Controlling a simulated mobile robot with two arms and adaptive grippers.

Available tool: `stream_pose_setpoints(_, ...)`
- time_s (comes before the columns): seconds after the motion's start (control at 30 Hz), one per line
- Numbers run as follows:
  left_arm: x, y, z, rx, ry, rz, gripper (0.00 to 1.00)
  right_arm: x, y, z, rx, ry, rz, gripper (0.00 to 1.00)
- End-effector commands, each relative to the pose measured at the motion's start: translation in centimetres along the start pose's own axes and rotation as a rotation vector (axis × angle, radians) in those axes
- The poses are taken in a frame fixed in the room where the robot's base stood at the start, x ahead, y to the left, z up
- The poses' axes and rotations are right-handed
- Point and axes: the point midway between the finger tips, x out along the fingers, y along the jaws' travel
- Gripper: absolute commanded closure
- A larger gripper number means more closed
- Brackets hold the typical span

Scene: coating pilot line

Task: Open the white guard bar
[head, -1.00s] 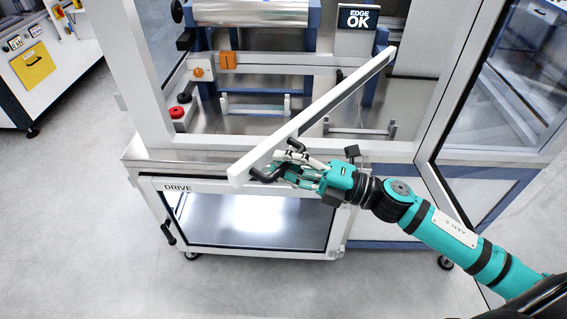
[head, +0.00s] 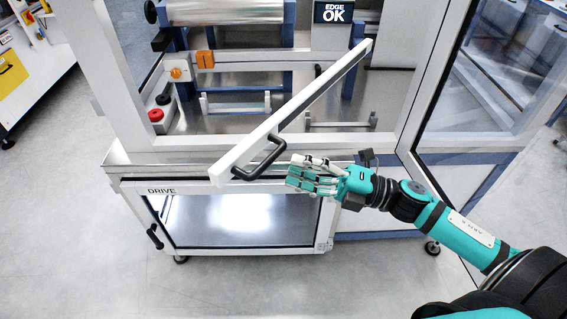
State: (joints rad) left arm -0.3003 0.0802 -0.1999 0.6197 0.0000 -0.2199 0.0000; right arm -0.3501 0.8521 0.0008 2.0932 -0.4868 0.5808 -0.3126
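The white guard bar (head: 300,104) stands swung out at an angle across the front of the machine. Its far right end is near the EDGE OK display, and its free end reaches over the front edge, above the DRIVE label. A black handle (head: 262,161) is on the bar near the free end. My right gripper (head: 298,173) is just right of the handle, apart from it, with its fingers spread and nothing between them. My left gripper is not in view.
A white fixed rail with an orange block (head: 205,60) lies behind the bar. Red and black buttons (head: 156,113) are at the left. A glass door (head: 490,90) stands open at the right. The grey floor (head: 70,220) is clear at the front left.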

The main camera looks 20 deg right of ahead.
Motion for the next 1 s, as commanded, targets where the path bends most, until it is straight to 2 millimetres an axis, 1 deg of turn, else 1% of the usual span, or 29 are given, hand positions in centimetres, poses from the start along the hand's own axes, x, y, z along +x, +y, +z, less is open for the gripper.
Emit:
stream_pose_setpoints(0.03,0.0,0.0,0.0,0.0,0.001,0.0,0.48,-0.5,-0.1,0.0,0.002,-0.002,-0.002,0.62)
stream_pose_setpoints(0.13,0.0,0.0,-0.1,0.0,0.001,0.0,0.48,-1.0,0.0,0.0,-0.001,0.0,-0.001,0.62)
stream_pose_setpoints(0.4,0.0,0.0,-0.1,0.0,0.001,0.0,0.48,-1.1,0.0,0.0,-0.001,0.0,0.0,0.62)
stream_pose_setpoints(0.43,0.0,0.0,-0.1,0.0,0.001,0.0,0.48,-1.1,0.0,0.0,-0.001,0.0,0.0,0.63)
stream_pose_setpoints(0.5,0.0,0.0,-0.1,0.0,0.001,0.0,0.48,-1.2,-0.2,0.2,0.004,-0.008,-0.001,0.72)
stream_pose_setpoints(0.57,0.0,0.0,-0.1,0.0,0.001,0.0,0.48,-1.4,-0.8,0.9,0.023,-0.034,-0.006,0.8)
stream_pose_setpoints(0.63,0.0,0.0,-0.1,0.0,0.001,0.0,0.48,-2.2,-2.6,2.6,0.074,-0.103,-0.018,0.89)
stream_pose_setpoints(0.67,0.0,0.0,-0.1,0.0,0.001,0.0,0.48,-2.7,-3.8,3.6,0.107,-0.148,-0.026,0.93)
stream_pose_setpoints(0.7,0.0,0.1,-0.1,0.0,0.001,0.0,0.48,-3.8,-6.1,5.2,0.165,-0.225,-0.041,0.98)
stream_pose_setpoints(0.73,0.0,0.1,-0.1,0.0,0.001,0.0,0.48,-4.8,-8.3,6.6,0.222,-0.298,-0.054,1.0)
stream_pose_setpoints(0.77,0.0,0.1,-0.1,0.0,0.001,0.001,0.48,-6.2,-10.9,7.9,0.288,-0.379,-0.071,1.0)
stream_pose_setpoints(0.8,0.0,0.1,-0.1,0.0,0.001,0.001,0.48,-8.3,-14.9,9.4,0.384,-0.495,-0.096,1.0)
stream_pose_setpoints(0.83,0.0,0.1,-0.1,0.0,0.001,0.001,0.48,-10.1,-18.1,10.0,0.463,-0.585,-0.117,1.0)
stream_pose_setpoints(0.87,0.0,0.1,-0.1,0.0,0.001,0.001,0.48,-11.9,-21.5,10.3,0.541,-0.673,-0.141,1.0)
stream_pose_setpoints(0.9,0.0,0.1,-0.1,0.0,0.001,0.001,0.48,-14.4,-25.9,10.0,0.646,-0.787,-0.172,1.0)
stream_pose_setpoints(0.93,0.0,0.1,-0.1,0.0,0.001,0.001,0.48,-16.2,-29.2,9.4,0.722,-0.869,-0.199,1.0)
stream_pose_setpoints(0.97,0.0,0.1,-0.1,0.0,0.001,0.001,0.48,-18.0,-32.4,8.4,0.798,-0.95,-0.226,1.0)
stream_pose_setpoints(1.0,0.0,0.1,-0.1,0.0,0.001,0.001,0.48,-20.3,-36.5,6.5,0.894,-1.05,-0.266,1.0)
